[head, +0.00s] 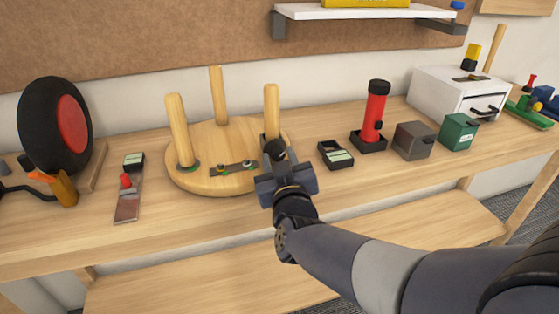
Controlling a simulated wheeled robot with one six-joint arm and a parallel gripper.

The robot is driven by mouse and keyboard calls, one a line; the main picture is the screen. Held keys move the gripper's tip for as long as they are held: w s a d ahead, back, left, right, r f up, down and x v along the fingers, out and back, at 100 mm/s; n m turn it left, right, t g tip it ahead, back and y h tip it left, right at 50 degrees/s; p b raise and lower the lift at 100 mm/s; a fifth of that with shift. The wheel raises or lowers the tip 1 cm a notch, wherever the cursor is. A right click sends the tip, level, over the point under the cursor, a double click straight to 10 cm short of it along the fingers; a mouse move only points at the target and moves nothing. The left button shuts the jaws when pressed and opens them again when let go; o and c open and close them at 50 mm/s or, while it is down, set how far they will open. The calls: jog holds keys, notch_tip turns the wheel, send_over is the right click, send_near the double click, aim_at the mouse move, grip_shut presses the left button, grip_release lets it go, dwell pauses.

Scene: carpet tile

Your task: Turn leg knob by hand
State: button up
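A round wooden seat (215,182) lies on the workbench with three upright wooden legs. One leg (180,130) stands at the left, one leg (218,95) at the back and one leg (272,108) at the right. The left leg has a dark ring at its base. My gripper (272,142) is at the lower part of the right leg, overlapping it in the picture. It hides that leg's base and any knob there. I cannot tell whether the fingers touch the leg or are closed. A dark metal strip (233,169) with small fittings lies on the seat.
A black wheel with a red hub (70,122) and a flat tool with a red knob (128,190) are at the left. A small black tray (335,154), a red cylinder (375,112), a grey box (413,140) and a green box (458,132) stand at the right.

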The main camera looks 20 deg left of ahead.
jog(key=shift+c, duration=0.3)
jog(key=c, duration=0.6)
jog(key=shift+m, duration=0.3)
jog(key=shift+m+g+b, duration=0.4)
jog(key=shift+m+b, duration=0.75)
jog(key=shift+m, duration=1.45)
jog(key=o, duration=0.7)
jog(key=shift+c, duration=0.2)
jog(key=shift+s+r, duration=0.1)
